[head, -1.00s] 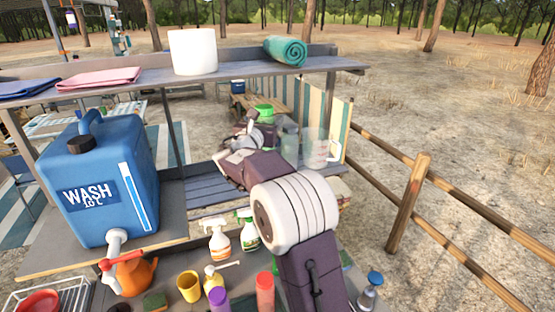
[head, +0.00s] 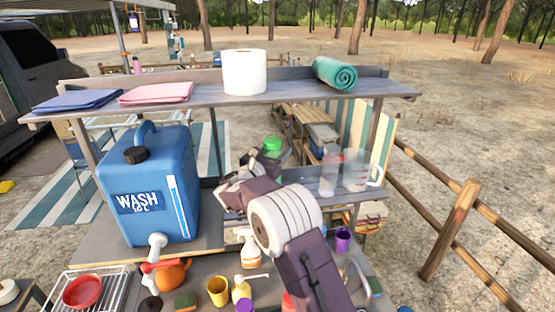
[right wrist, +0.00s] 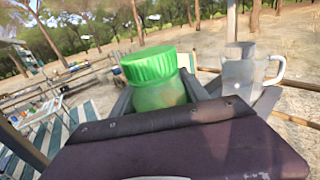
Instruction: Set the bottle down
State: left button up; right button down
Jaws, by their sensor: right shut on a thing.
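The bottle has a ribbed bright green cap and a green body; in the right wrist view the bottle (right wrist: 152,70) stands roughly upright between the fingers. In the head view its green cap (head: 272,143) shows beyond my right arm, below the upper shelf. My right gripper (head: 262,163) is shut on the bottle; its grey fingers flank the body in the wrist view. The bottle's base is hidden, so I cannot tell whether it touches a surface. My left gripper is not in view.
A clear measuring jug (head: 358,172) and a clear container (head: 329,174) stand right of the bottle. A blue wash tank (head: 150,200) stands left. The upper shelf (head: 206,95) holds a white roll, folded cloths and a rolled teal towel. Sprayers and cups crowd the nearer counter.

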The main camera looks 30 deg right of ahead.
jog(key=f+p, duration=0.1)
jog(key=f, duration=0.2)
jog(key=shift+s+f+p, duration=0.15)
jog(key=shift+s+p, duration=0.05)
jog(key=shift+p, duration=0.15)
jog(key=shift+w+d+f, duration=0.15)
jog(key=shift+w+f, duration=0.2)
jog(key=shift+f, duration=0.05)
jog(key=c, duration=1)
grip_release()
jog(key=o, duration=0.4)
jog(key=shift+s, duration=0.15)
jog(key=shift+s+a+r, duration=0.15)
jog(key=shift+s+a, duration=0.05)
jog(key=shift+s+a+f+b, duration=0.25)
jog(key=shift+s+a+b, duration=0.15)
jog(key=shift+a+b, duration=0.2)
jog(key=shift+s+a+f+b, duration=0.2)
jog(key=shift+s+a+b, duration=0.15)
jog(key=shift+a+b, duration=0.25)
jog(key=v, duration=0.3)
jog(key=b+v, duration=0.1)
jog(key=v, duration=0.2)
jog(key=b+v, duration=0.1)
jog(key=v, duration=0.2)
jog(key=shift+d+r, duration=0.1)
jog(key=shift+r, duration=0.25)
